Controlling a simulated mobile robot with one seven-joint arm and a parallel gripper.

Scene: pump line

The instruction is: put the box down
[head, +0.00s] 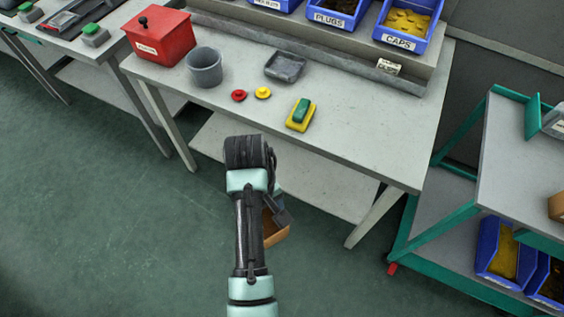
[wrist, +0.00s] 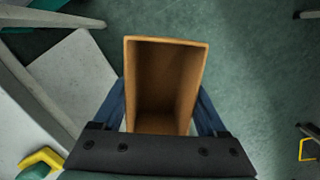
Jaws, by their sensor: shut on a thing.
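The box is an open-topped orange-brown box (wrist: 164,84), seen from above in the wrist view, and it looks empty. My gripper (wrist: 162,110) is shut on it, with a dark blue finger on each side. In the head view the box (head: 274,228) shows only in part, behind my forearm, low in front of the workbench (head: 365,140). The box is held over the green floor side, apart from the bench top. Its underside is hidden.
The bench's front right is clear. A green-framed cart (head: 520,165) stands right.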

